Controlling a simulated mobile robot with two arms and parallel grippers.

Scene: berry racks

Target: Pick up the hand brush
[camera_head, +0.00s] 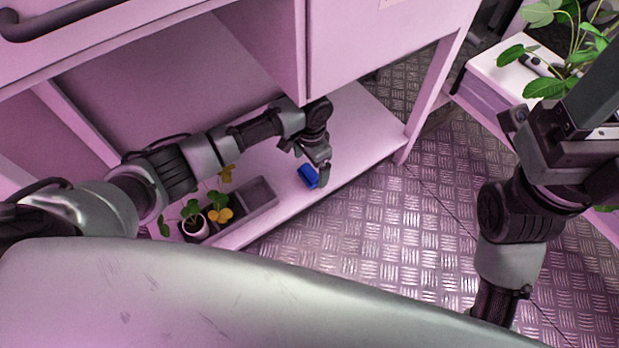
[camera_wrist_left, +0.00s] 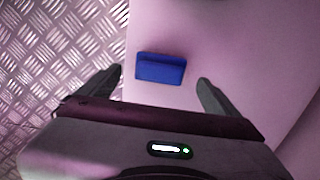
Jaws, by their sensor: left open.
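A small blue block-like object, which I take to be the hand brush (camera_head: 307,176), lies on the low pink shelf near its front edge. Its bristles cannot be made out. In the left wrist view the blue brush (camera_wrist_left: 160,68) lies ahead of my left gripper (camera_wrist_left: 159,79), roughly centred between the two fingers. The fingers are apart, with a gap on each side of the brush. In the head view my left gripper (camera_head: 317,174) reaches down at the brush and hides part of it. My right gripper (camera_head: 568,135) is at the right edge, partly cut off; its jaw opening is unclear.
A grey tray (camera_head: 262,194) and a potted plant (camera_head: 195,227) stand on the shelf to the left. A cabinet panel (camera_head: 360,50) hangs above the shelf. A white-topped stand (camera_head: 490,66) with a plant is at upper right. The metal floor (camera_head: 370,230) is clear.

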